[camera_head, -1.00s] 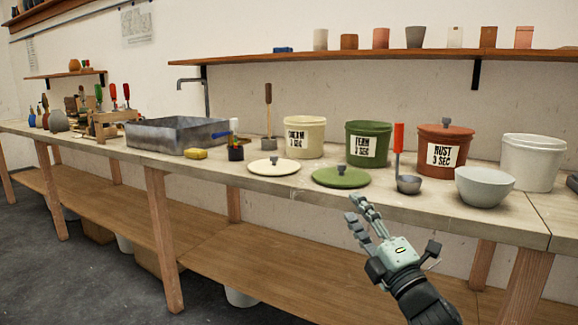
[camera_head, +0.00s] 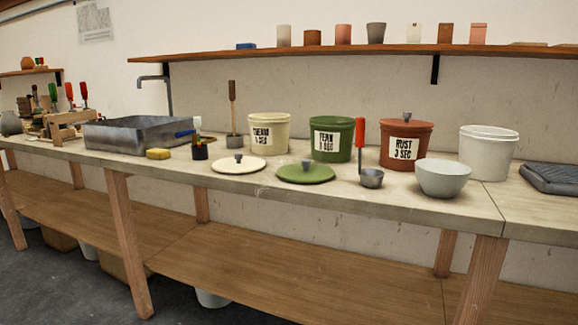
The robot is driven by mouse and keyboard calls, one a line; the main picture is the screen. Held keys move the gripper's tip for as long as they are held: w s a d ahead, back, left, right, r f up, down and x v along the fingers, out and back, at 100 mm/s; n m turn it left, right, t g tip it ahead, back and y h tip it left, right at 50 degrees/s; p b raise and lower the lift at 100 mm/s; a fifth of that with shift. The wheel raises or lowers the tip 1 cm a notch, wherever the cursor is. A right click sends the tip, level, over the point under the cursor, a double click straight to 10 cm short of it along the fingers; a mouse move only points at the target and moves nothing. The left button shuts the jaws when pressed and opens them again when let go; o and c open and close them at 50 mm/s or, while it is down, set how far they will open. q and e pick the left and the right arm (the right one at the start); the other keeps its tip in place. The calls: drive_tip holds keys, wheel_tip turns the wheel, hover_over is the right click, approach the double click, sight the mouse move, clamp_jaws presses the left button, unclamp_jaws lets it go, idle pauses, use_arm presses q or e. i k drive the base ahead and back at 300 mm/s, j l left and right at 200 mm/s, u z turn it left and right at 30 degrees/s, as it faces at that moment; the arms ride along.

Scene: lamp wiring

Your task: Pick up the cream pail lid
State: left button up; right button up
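The cream pail lid (camera_head: 225,167) lies flat on the workbench near its front edge, with a dark grey knob on top. The cream pail (camera_head: 268,134) stands open behind it to the right, with a printed label. The green lid (camera_head: 306,174) lies just right of the cream lid, in front of the green pail (camera_head: 332,140). The rust pail (camera_head: 404,145) has its lid on. Neither of my grippers shows in the head view.
A metal sink (camera_head: 135,136), yellow sponge (camera_head: 158,154) and small dark cup of tools (camera_head: 200,149) stand left of the cream lid.

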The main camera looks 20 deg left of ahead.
sight(240, 164)
drive_tip(key=i+j+z, duration=0.25)
drive_tip(key=j+z, duration=0.3)
drive_tip(key=i+j+z, duration=0.1)
drive_tip(key=j+z, duration=0.15)
drive_tip(key=i+j+z, duration=0.15)
drive_tip(key=j, duration=0.45)
drive_tip(key=j+z, duration=0.15)
drive_tip(key=j, duration=0.45)
